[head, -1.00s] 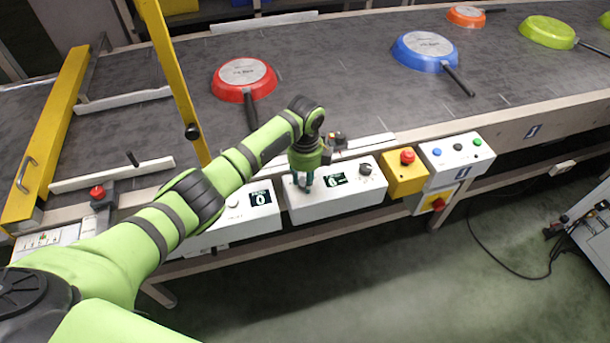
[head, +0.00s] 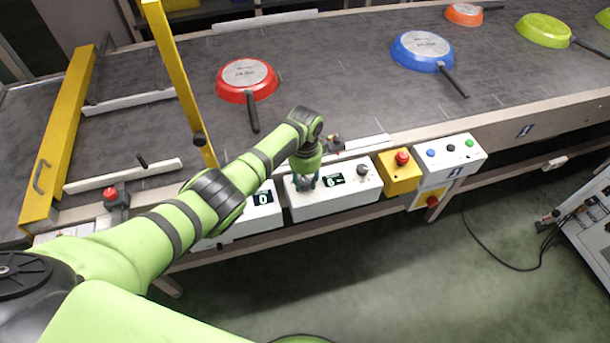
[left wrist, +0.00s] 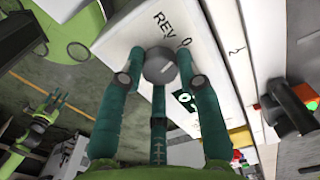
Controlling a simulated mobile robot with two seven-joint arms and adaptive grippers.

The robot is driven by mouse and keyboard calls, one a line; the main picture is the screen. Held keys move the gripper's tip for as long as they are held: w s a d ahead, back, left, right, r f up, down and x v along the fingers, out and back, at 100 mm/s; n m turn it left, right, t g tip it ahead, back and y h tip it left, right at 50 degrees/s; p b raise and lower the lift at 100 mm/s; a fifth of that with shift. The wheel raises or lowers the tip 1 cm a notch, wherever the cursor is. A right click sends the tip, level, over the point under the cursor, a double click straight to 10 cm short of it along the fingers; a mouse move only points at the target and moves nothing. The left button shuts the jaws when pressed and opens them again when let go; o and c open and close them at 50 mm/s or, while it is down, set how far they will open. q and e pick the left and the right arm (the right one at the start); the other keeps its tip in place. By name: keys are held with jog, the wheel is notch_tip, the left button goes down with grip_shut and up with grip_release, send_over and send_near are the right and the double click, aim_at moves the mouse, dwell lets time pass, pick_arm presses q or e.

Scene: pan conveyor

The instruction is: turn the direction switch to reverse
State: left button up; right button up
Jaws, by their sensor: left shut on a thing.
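The direction switch (left wrist: 160,66) is a round grey knob with a light mark on top, on a white control box (head: 352,195) at the conveyor's front edge. The letters REV and a 0 are printed beside it in the left wrist view. My left gripper (head: 305,183) is down at the left part of this box. In the left wrist view its teal fingers (left wrist: 162,72) are closed around the knob's sides. The fingers hide the knob in the head view. My right gripper (left wrist: 56,98) shows small at the left of the wrist view, away from the box.
A second knob (head: 362,170) and a lit display (head: 333,180) are on the same box. A yellow emergency-stop box (head: 400,178) and a button box (head: 452,158) stand to the right. Red (head: 247,82) and blue (head: 422,52) pans lie on the conveyor behind.

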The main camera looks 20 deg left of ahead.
aim_at(305, 182)
pick_arm(q)
jog(key=n+p, duration=0.1)
jog(key=n, duration=0.4)
jog(key=shift+n+p, duration=0.3)
dwell(0.4)
jog(key=o, duration=1.1)
jog(key=shift+o, duration=0.2)
jog(key=shift+r, duration=0.1)
jog(key=shift+w+r, duration=0.1)
jog(key=shift+r, duration=0.5)
notch_tip(305, 182, up, 11)
jog(key=shift+f, duration=0.2)
jog(key=shift+f, duration=0.1)
